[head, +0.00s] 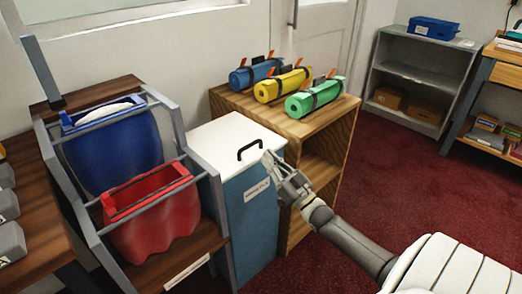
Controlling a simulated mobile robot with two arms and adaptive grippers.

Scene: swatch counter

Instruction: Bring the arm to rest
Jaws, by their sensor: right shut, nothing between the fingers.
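My right gripper (273,165) is shut and empty. Its arm reaches in from the lower right. The fingertips are in front of the white lid (226,140) of a blue bin (250,225), near the lid's black handle (250,149). I cannot tell whether they touch the bin. The lid lies closed on the bin. My left gripper is not in view.
A rack (81,214) with a blue bag (115,150) and a red bag (153,212) stands left of the bin. A wooden shelf (327,133) bears blue, yellow and green rolls. Red carpet (400,190) lies open to the right, before a grey shelf (420,54).

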